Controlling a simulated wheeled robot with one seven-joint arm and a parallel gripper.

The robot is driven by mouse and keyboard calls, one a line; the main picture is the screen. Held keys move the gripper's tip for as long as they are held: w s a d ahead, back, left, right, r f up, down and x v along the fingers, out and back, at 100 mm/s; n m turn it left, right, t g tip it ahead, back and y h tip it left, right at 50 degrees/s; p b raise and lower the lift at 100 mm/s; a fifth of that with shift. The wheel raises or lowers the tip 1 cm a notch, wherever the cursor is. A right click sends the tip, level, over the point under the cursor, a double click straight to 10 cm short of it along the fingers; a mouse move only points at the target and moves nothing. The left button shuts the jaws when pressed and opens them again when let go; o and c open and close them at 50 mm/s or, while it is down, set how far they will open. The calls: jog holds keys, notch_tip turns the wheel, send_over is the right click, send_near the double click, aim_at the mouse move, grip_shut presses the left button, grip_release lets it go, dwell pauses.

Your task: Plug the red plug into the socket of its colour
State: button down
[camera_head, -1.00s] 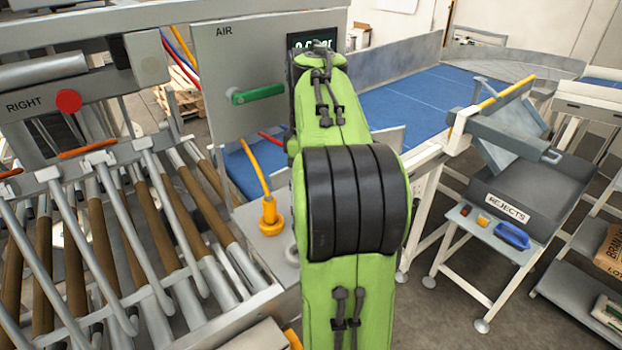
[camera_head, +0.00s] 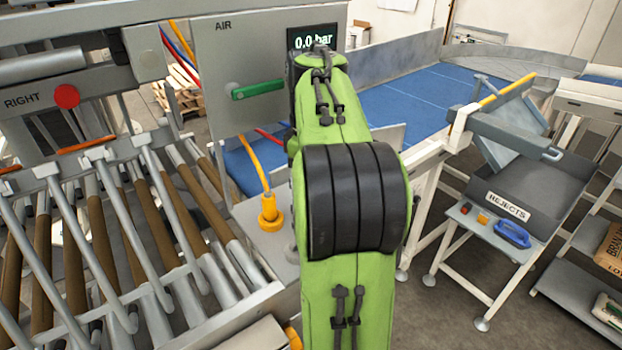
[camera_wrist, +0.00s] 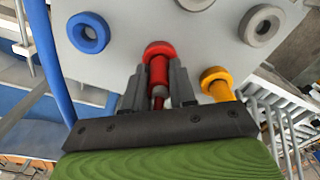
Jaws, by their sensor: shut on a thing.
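In the wrist view, my gripper (camera_wrist: 158,92) is shut on the red plug (camera_wrist: 158,72). The plug's far end meets the red socket ring (camera_wrist: 159,49) on the grey panel, lined up with it. I cannot tell how deep it sits. A blue socket (camera_wrist: 88,32) lies to the left with an empty hole. A yellow plug (camera_wrist: 220,91) sits in the yellow socket (camera_wrist: 214,74) to the right. In the head view, my arm hides the gripper, the red plug and its socket, and the yellow plug (camera_head: 268,207) shows left of my arm.
Grey socket rings (camera_wrist: 262,25) are on the same panel. A blue hose (camera_wrist: 43,50) runs down the wrist view's left side. The AIR cabinet (camera_head: 240,60) carries a green handle (camera_head: 258,90) and a display (camera_head: 313,40) reading 0.0 bar. Rollers stand left, a reject table (camera_head: 487,222) right.

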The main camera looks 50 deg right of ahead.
jog(key=shift+f, duration=0.1)
jog(key=c, duration=0.8)
grip_release()
jog(key=shift+c, duration=0.2)
